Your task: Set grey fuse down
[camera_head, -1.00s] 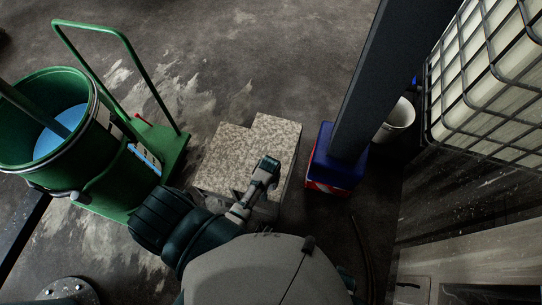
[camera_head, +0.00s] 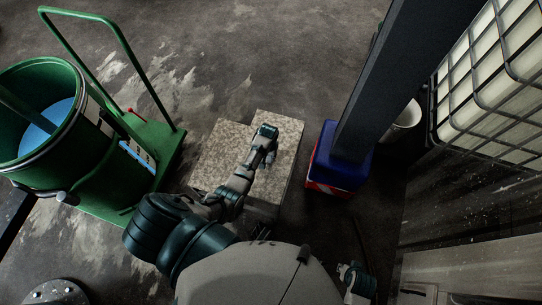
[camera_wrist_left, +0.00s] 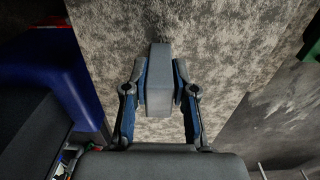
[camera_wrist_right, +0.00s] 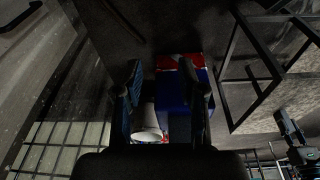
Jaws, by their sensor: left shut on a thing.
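The grey fuse (camera_wrist_left: 159,78) is a plain grey block in the left wrist view. My left gripper (camera_head: 270,157) is shut on it, with the blue-padded fingers pressing its two sides. In the head view the left gripper is over the speckled stone-like block (camera_head: 222,155), and the fuse is hidden there. The block's mottled top fills the background of the left wrist view. I cannot tell whether the fuse touches it. My right gripper (camera_wrist_right: 161,88) has its fingers apart with nothing between them. In the head view the right arm shows low at the right.
A green drum (camera_head: 88,160) on a green trolley (camera_head: 165,150) stands left. A blue and red box (camera_head: 335,177) sits at the post's (camera_head: 400,75) foot, right of the block. A white bucket (camera_head: 402,122) and caged tank (camera_head: 495,85) are further right. Floor beyond the block is clear.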

